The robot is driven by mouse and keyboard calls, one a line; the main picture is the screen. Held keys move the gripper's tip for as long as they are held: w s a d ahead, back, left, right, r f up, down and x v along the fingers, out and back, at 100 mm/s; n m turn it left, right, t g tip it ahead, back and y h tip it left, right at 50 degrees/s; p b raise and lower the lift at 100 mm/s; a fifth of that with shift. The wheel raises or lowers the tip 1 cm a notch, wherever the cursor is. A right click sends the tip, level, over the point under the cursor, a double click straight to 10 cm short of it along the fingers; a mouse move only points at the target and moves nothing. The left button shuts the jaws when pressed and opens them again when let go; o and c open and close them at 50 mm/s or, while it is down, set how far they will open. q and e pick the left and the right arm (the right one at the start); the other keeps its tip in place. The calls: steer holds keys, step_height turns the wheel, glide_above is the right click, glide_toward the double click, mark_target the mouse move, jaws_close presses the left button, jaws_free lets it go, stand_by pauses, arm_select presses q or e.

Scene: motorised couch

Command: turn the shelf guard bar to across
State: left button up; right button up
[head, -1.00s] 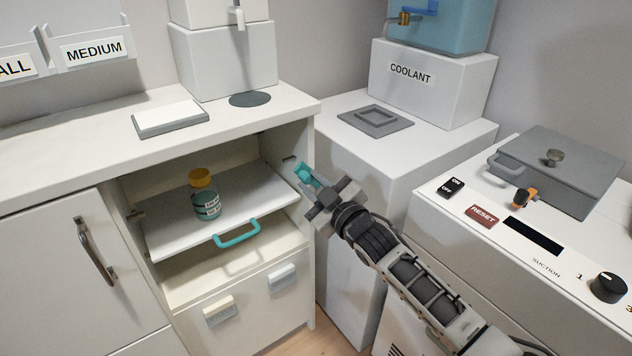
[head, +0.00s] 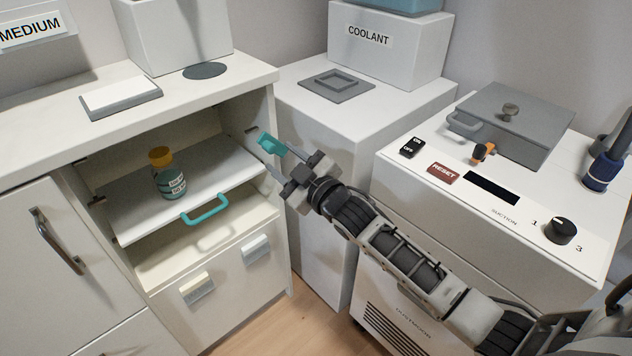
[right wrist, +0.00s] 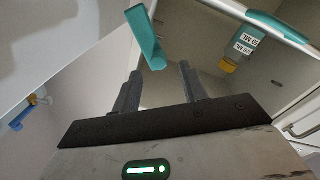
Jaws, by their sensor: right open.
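The teal shelf guard bar (head: 271,145) is at the right front edge of the open cabinet, beside the shelf (head: 130,218). It looks short from the head and does not lie across the shelf front. In the right wrist view the bar (right wrist: 146,40) hangs just beyond the fingertips, between their lines. My right gripper (head: 279,164) is open and empty, its fingers pointing at the bar with a small apparent gap. Its two dark fingers also show in the right wrist view (right wrist: 158,76). My left gripper is not in view.
A bottle with a yellow cap (head: 170,184) stands on the shelf. A teal handle (head: 205,210) is on the shelf's front. The cabinet's right side wall is close to my gripper. A white COOLANT box (head: 385,55) and a control panel with a RESET button (head: 443,173) lie to the right.

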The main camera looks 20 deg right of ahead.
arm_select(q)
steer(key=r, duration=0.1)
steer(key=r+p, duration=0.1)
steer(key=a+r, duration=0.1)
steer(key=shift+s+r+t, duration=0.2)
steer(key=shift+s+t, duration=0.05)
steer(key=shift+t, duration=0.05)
arm_select(e)
steer(key=v, duration=1.3)
arm_select(q)
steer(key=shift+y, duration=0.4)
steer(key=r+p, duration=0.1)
steer(key=p, duration=0.2)
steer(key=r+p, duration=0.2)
steer(key=p, duration=0.2)
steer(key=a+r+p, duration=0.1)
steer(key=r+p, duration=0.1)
steer(key=p, duration=0.2)
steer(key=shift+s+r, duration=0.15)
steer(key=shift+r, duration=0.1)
arm_select(e)
steer(key=s+a+m+g+h, duration=0.1)
steer(key=s+a+m+g, duration=0.2)
steer(key=s, duration=0.4)
steer(key=s+a+f+m+g+h, duration=0.1)
steer(key=s+a+m+g, duration=0.2)
steer(key=s, duration=0.5)
steer(key=shift+s+a+m+g, duration=0.35)
steer(key=shift+a+m+g, duration=0.05)
steer(key=shift+a+m, duration=0.55)
